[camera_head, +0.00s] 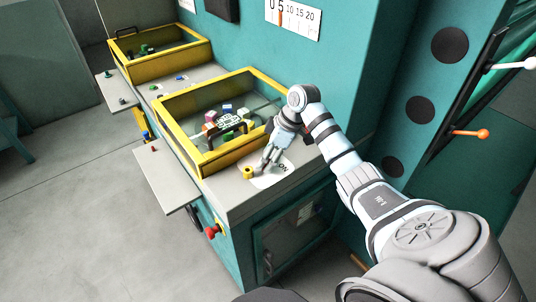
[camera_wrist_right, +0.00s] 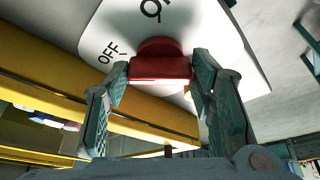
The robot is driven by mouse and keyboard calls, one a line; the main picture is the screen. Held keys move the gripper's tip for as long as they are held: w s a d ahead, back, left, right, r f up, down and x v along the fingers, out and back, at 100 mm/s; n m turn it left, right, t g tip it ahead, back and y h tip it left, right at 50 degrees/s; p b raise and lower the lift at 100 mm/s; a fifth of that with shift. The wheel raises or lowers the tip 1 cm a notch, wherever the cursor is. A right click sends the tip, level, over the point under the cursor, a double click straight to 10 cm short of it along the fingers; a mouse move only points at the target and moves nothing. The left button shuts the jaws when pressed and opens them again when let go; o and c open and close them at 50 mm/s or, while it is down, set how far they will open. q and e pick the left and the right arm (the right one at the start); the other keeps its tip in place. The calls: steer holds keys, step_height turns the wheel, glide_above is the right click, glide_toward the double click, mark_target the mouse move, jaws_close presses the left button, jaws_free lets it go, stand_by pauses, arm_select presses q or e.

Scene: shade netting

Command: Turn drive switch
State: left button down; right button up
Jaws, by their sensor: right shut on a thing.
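The drive switch is a red knob (camera_wrist_right: 160,68) on a white label plate (camera_wrist_right: 215,40) marked "OFF" at one side. My right gripper (camera_head: 265,165) points down at the plate from above. In the wrist view its two fingers stand on either side of the red knob, shut on it. My left gripper is not in view.
A yellow-framed bin (camera_head: 202,160) with coloured blocks is beside the switch. A small yellow knob (camera_head: 247,172) sits left of the plate. A red button (camera_head: 212,231) sticks out on the console's front. A grey shelf (camera_head: 165,180) juts out left.

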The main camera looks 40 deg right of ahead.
steer(key=m+p, duration=0.1)
steer(key=p, duration=0.1)
steer(key=shift+s+a+r+p, duration=0.1)
steer(key=shift+r+p, duration=0.1)
steer(key=shift+p, duration=0.1)
steer(key=shift+f+m+h+p, duration=0.15)
steer(key=shift+m+h+p, duration=0.3)
steer(key=shift+m, duration=0.45)
steer(key=m+t+h, duration=0.1)
steer(key=m, duration=0.1)
steer(key=shift+a+f+m, duration=0.1)
steer(key=shift+m, duration=0.2)
steer(key=m+h, duration=0.1)
steer(key=m, duration=0.1)
steer(key=m+h, duration=0.1)
steer(key=m, duration=0.2)
steer(key=shift+a, duration=0.15)
steer(key=m+h, duration=0.1)
steer(key=m, duration=0.3)
steer(key=shift+o, duration=0.2)
steer(key=shift+r+m+g+h, duration=0.2)
steer(key=shift+m+g+h, duration=0.15)
steer(key=shift+m, duration=0.25)
